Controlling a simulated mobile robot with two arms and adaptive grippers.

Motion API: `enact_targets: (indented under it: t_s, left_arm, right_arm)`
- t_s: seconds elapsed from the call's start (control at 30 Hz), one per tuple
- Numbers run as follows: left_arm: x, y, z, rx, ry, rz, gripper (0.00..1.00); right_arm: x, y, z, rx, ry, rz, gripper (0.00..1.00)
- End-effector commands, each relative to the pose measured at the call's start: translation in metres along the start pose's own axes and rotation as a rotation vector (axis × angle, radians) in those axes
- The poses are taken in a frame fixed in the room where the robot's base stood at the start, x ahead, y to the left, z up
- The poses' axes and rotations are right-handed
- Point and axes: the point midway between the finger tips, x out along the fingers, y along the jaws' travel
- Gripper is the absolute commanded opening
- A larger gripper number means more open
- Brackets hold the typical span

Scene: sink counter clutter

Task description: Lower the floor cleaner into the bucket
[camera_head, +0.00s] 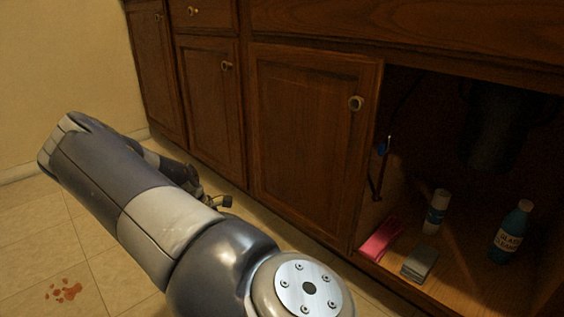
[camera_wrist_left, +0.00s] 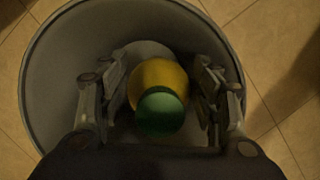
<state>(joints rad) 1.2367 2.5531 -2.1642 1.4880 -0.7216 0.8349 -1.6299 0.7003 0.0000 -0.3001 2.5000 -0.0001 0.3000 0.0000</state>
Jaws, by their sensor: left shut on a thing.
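The floor cleaner, a yellow bottle (camera_wrist_left: 158,74) with a green cap (camera_wrist_left: 160,113), is between the fingers of my left gripper (camera_wrist_left: 160,70), which is shut on it. I see the bottle from above, cap towards the camera. The round grey bucket (camera_wrist_left: 37,85) surrounds the bottle and fingers in the left wrist view. The bottle lies within the rim's outline, left of its far right side; its depth and whether it touches the bottom cannot be told. In the head view my left arm hides the bucket and bottle. My right gripper is not in view.
Wooden cabinets (camera_head: 210,100) line the back. The open one at right holds a blue glass cleaner bottle (camera_head: 511,232), a white-topped can (camera_head: 436,212), a pink item (camera_head: 380,240) and a grey sponge-like block (camera_head: 420,262). Reddish spots (camera_head: 64,290) mark the tiled floor.

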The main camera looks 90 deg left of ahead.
Motion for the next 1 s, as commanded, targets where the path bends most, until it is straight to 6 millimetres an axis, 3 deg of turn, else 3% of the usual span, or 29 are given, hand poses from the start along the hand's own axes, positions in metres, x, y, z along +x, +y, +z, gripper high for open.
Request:
enact_targets:
  t_s: [0.83,0.87,0.93,1.0]
  left_arm:
    - [0.0076,0.0006,-0.0023,0.0,0.0,0.002,0.0]
    - [0.0076,0.0006,-0.0023,0.0,0.0,0.002,0.62]
    - [0.0076,0.0005,-0.0024,0.0,0.0,0.001,0.78]
    - [0.0078,0.0003,-0.0024,0.0,0.0,0.001,0.81]
  right_arm:
    - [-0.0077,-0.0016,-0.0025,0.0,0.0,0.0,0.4]
    - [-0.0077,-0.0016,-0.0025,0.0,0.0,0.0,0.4]
    - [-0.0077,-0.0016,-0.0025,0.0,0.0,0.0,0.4]
    - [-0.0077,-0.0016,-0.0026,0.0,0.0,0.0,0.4]
